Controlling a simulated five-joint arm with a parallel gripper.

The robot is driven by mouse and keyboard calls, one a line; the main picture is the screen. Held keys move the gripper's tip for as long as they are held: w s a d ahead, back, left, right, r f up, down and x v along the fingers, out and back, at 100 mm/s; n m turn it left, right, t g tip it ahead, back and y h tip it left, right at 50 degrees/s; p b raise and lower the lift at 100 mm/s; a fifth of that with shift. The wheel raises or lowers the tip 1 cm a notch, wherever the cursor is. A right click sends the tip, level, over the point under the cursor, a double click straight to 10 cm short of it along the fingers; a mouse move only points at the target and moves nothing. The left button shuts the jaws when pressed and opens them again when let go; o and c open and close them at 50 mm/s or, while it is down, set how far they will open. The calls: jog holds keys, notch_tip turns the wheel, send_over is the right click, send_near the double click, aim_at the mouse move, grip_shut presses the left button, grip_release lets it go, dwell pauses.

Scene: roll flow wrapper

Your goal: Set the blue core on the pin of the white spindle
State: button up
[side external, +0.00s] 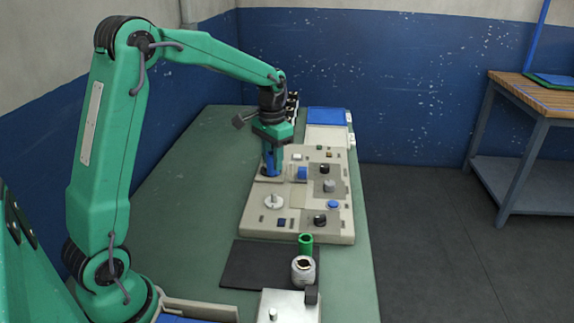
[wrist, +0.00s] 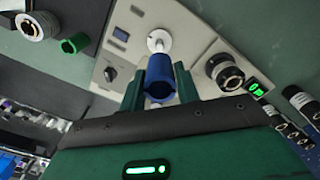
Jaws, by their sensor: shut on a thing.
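My gripper (side external: 271,160) is shut on the blue core (side external: 271,172), a short hollow tube, and holds it over the beige machine panel. In the wrist view the blue core (wrist: 159,90) sits between the two green fingers of my gripper (wrist: 159,82), with its open end facing the camera. The white spindle (side external: 274,202), a round disc with a short upright pin, stands on the panel in front of the core in the side view. The white spindle (wrist: 158,40) also shows just beyond the core in the wrist view. The core appears apart from the pin.
The panel (side external: 345,225) carries knobs, a blue button (side external: 333,205) and a blue block (side external: 302,173). The green table (side external: 205,165) is clear left of the panel.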

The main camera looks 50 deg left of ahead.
jog(key=shift+f, duration=0.15)
send_over(274, 193)
jog(key=shift+f, duration=2.35)
jog(key=shift+f, duration=2.2)
dwell(0.9)
jog(key=o, duration=1.5)
jog(key=shift+r, duration=0.2)
jog(key=shift+r, duration=3.85)
